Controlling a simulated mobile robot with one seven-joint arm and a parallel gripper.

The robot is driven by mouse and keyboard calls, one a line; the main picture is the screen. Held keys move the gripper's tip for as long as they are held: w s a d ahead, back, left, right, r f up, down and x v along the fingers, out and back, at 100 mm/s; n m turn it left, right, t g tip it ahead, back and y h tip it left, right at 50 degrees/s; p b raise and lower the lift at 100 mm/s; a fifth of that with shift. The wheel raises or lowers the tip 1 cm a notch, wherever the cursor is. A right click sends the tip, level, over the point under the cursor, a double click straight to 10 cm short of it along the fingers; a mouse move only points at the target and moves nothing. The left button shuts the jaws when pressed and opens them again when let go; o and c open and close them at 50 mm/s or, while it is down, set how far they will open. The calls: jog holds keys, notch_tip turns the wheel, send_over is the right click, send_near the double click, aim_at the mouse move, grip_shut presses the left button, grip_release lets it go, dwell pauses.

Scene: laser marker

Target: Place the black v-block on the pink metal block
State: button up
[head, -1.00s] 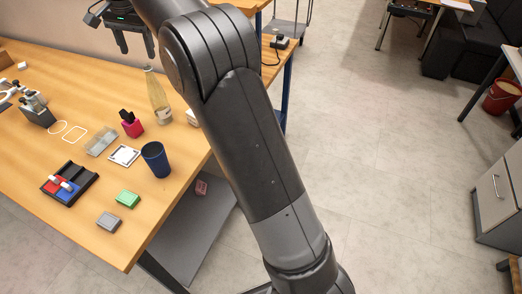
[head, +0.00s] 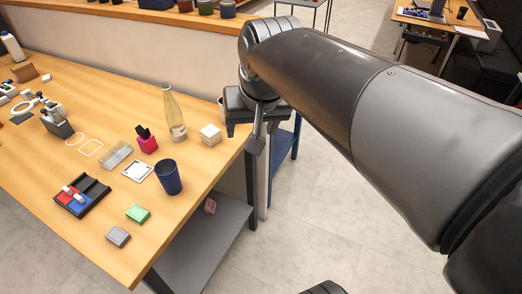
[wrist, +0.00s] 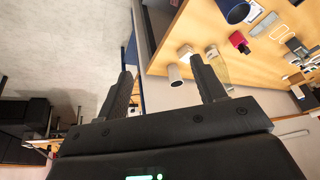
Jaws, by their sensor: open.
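My gripper (head: 245,133) hangs just past the right edge of the table, fingers pointing down, open and empty. In the wrist view my gripper (wrist: 162,72) shows two spread fingers with nothing between them. I cannot tell for sure which black thing is the v-block.
The wooden table (head: 60,235) carries a glass bottle (head: 174,115), pale stacked blocks (head: 210,135), a blue cup (head: 168,178), a green block (head: 138,213), a grey block (head: 118,236) and a black tray (head: 82,196). Floor right of the table is open.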

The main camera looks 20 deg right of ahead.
jog(key=s+d+f+n, duration=0.1)
jog(key=s+d+f, duration=0.1)
jog(key=s+f, duration=0.4)
jog(key=shift+s+f+t, duration=0.35)
jog(key=shift+s+t, duration=0.05)
jog(key=shift+s, duration=0.75)
